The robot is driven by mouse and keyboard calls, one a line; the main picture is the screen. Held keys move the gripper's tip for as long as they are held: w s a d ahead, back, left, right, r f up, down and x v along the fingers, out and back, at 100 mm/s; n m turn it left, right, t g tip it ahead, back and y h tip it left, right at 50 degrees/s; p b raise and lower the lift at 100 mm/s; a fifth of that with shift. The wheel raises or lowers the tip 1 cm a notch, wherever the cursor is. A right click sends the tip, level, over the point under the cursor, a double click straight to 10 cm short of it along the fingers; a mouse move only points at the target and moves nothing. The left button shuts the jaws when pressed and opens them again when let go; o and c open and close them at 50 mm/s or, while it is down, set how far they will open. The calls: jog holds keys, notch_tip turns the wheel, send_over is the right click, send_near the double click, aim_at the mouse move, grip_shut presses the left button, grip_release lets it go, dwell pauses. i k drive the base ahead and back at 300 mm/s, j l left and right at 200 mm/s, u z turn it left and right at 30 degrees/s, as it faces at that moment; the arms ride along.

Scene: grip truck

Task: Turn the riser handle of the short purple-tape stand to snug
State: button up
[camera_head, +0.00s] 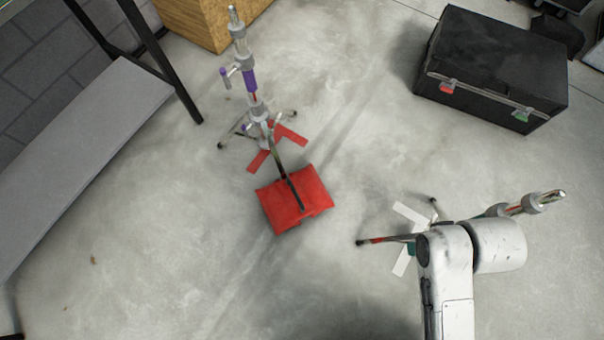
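The short stand with purple tape (249,80) stands upright left of the picture's middle. A smaller purple-marked part (244,127) shows lower, near the legs. I cannot tell how tight either one is. A red sandbag (310,188) lies over one of the stand's legs. My gripper is not in view; only white links of my arm show at the lower right, well apart from the stand.
A second stand (541,203) with white floor tape (410,214) is partly hidden by my arm. A black case (493,62) lies at the upper right. A wooden box (203,22) and a grey bench (90,150) border the left. The floor between the stands is clear.

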aim_at(225, 77)
jog(key=i+j+u, duration=0.25)
jog(key=i, duration=0.15)
jog(key=i+j+u, duration=0.15)
jog(key=i+u, duration=0.15)
jog(key=i, duration=0.1)
